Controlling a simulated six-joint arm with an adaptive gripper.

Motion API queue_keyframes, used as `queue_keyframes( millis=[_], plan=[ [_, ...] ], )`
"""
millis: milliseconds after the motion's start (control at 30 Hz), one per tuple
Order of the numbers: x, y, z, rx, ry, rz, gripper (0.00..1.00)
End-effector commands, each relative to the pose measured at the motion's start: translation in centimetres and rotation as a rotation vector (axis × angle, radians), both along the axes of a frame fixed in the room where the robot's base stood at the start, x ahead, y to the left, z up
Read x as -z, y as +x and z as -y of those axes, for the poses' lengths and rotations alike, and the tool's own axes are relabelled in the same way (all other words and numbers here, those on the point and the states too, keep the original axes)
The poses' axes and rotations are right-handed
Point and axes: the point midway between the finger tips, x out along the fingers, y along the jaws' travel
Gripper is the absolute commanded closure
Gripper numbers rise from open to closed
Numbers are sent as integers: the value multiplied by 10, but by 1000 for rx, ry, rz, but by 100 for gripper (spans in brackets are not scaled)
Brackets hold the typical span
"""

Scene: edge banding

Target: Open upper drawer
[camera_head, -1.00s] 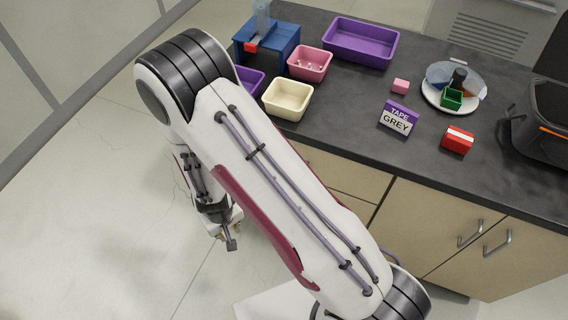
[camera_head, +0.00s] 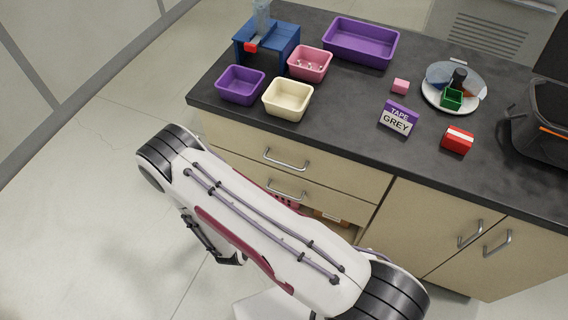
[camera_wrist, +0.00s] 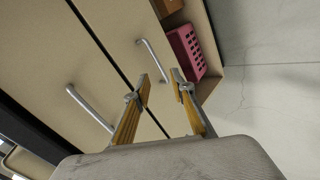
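The upper drawer (camera_head: 330,169) is the pale wood front just under the dark worktop, and it looks shut. Its metal bar handle (camera_head: 287,160) is in clear sight in the head view. In the wrist view the upper handle (camera_wrist: 90,108) is at the left, beyond my left finger. My gripper (camera_wrist: 161,90) is open and empty, with its two yellow fingers apart. The lower drawer's handle (camera_wrist: 153,60) shows beyond and between the fingertips, with no visible contact. In the head view my arm hides my gripper.
Below the drawers is an open compartment with a pink basket (camera_wrist: 187,50). Cupboard doors with a handle (camera_head: 470,234) stand to the right. Floor at left is clear.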

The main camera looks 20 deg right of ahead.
Motion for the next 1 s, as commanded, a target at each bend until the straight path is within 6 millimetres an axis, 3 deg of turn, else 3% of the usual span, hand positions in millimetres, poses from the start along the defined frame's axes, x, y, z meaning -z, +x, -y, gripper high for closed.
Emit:
queue_keyframes(
  millis=[200,500,633,1000],
  plan=[
    [-41,26,24,-43,-210,114,76],
    [-103,47,39,-101,-477,203,76],
    [-114,51,38,-130,-535,201,76],
    [-113,51,38,-138,-542,189,76]
  ],
)
